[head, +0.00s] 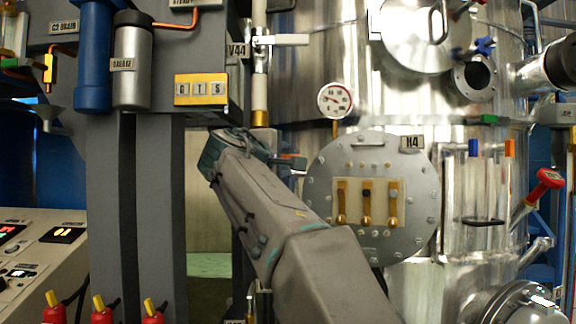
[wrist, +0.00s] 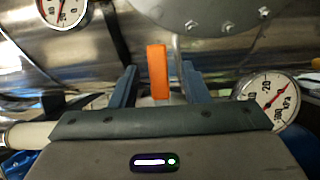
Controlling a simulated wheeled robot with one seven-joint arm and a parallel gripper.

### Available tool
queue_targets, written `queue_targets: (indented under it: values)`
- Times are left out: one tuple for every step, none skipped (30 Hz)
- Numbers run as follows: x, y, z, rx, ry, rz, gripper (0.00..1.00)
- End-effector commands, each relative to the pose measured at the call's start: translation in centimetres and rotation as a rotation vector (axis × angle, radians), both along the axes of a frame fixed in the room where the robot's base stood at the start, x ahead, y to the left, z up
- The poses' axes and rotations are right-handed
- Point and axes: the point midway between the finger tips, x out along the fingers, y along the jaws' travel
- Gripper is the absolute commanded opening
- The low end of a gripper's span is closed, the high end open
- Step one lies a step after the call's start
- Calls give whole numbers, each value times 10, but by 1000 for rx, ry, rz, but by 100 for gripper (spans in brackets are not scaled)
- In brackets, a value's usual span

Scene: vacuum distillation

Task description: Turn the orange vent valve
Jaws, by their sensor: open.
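The orange vent valve handle (wrist: 158,72) stands upright in the wrist view, between the two fingers of my gripper (wrist: 159,68). The fingers are open, with a visible gap on each side of the handle. In the head view my gripper (head: 291,163) is beside the round flange, mostly hidden by my own wrist. A small orange patch (head: 289,157) shows there at the fingers. I cannot tell how deep the handle sits between the fingers.
The bolted H4 flange (head: 412,180) is just right of my gripper, with a dial gauge (head: 335,99) above. In the wrist view a second gauge (wrist: 270,100) is close to the right finger. A grey column (head: 157,200) stands left of my arm.

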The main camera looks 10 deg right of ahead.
Motion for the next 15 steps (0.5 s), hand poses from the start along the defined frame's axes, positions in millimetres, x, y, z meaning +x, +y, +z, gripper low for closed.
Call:
queue_targets:
  values:
    - [-10, 9, -3, 2, -2, 6, 42]
    - [-17, 13, -3, 2, -3, 6, 42]
    - [-24, 18, -3, 2, -1, 4, 42]
    - [-30, 23, -3, 2, -1, 6, 42]
    - [-36, 27, -3, 2, -1, 5, 42]
    - [-43, 31, -3, 1, -2, 4, 42]
    - [-48, 36, -3, 2, -1, 4, 42]
    - [-53, 39, -2, 2, 0, 4, 42]
    - [-59, 43, -2, 2, -1, 3, 42]
    - [-63, 46, -2, 2, -1, 3, 42]
    - [-67, 49, -2, 2, 0, 2, 42]
    - [-71, 52, -2, 1, 0, 2, 42]
    - [-74, 54, -2, 2, 1, 1, 42]
    - [-76, 56, -1, 1, 2, 1, 42]
    - [-79, 58, -1, 1, 1, 1, 42]
